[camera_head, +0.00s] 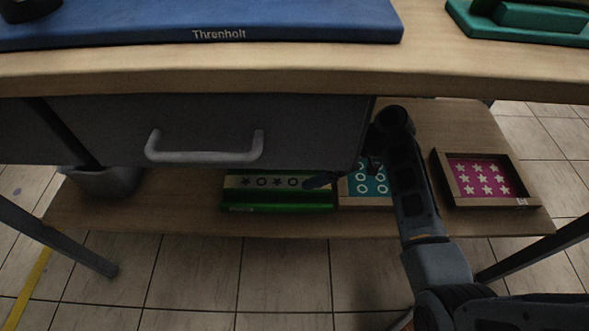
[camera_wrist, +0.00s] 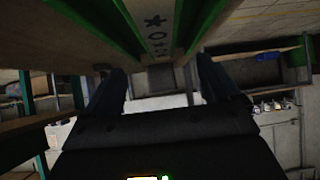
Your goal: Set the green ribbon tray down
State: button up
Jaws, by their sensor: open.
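The green ribbon tray (camera_head: 278,207) is on the lower shelf, below the drawer, with its bright green front wall near the shelf's front edge. Dark star and ring marks show on its pale inside. It looks level and resting on the shelf. In the wrist view the tray (camera_wrist: 160,25) fills the top middle, green-edged with the same marks. My gripper (camera_wrist: 162,75) is open, its two dark fingers apart on either side of the tray's near end. In the head view my gripper (camera_head: 322,181) is at the tray's right end, partly hidden by the drawer and my arm. Contact cannot be told.
A teal ring-patterned tray (camera_head: 356,190) stands just right of the green one, partly behind my arm. A magenta star tray (camera_head: 449,190) is further right on the shelf (camera_head: 150,212). The grey drawer (camera_head: 300,125) hangs above. A grey bin (camera_head: 105,182) is at left.

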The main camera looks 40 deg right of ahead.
jog(key=shift+v, duration=1.6)
